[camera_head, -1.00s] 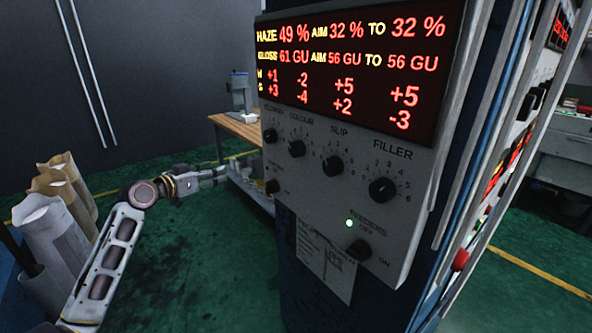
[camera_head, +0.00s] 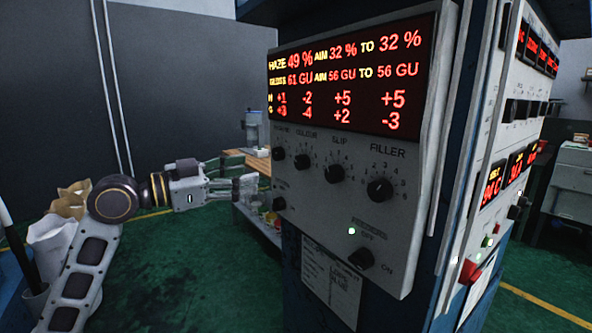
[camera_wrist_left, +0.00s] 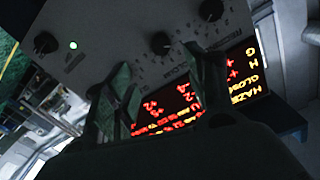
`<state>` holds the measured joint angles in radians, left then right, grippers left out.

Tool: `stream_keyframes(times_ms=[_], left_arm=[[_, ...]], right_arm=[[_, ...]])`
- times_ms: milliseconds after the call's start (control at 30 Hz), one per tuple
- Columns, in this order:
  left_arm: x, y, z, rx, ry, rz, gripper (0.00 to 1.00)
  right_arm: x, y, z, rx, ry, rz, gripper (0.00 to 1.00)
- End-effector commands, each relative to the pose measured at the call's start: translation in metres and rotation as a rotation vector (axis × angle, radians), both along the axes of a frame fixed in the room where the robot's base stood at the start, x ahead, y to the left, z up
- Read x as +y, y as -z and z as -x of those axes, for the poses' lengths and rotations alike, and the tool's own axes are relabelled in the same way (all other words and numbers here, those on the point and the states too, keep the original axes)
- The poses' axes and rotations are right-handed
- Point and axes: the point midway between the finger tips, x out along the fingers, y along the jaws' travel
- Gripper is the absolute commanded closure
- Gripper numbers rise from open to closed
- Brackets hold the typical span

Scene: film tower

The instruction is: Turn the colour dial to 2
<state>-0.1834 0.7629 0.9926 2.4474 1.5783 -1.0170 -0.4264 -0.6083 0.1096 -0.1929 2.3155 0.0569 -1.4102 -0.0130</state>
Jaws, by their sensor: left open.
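The colour dial (camera_head: 301,162) is a small black knob on the grey control panel, second from the left in the upper row. I cannot read its pointer. In the left wrist view a black knob (camera_wrist_left: 160,42) beside the upside-down COLOUR label seems to be this dial. My left gripper (camera_head: 248,187) is open, left of the panel's left edge in the head view. Its dark fingers (camera_wrist_left: 165,88) straddle part of the panel in the wrist view, with that knob beyond the tips and no visible contact. My right gripper is not in view.
The slip dial (camera_head: 336,172) and filler dial (camera_head: 379,189) lie to the right. The feeders knob (camera_head: 362,258) sits below, near a green lamp (camera_head: 351,231). A red display (camera_head: 350,75) tops the panel. A wooden table (camera_head: 258,162) stands behind my gripper.

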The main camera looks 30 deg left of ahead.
Motion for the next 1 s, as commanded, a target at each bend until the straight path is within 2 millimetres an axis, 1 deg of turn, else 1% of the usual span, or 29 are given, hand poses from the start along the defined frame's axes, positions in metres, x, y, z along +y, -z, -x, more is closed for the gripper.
stream_keyframes(times_ms=[267, 467, 667, 1000], left_arm=[[0.0, 0.0, -0.001, 0.0, -0.001, 0.001, 0.45], [-0.002, 0.0, -0.006, 0.001, 0.0, 0.001, 0.45], [-0.007, 0.0, -0.017, 0.002, -0.002, 0.001, 0.45], [-0.018, 0.0, -0.042, 0.002, -0.001, -0.001, 0.45]], right_arm=[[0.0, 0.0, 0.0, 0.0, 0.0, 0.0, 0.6], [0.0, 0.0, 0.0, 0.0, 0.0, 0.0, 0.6], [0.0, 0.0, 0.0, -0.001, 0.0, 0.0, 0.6], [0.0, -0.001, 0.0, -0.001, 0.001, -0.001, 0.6]])
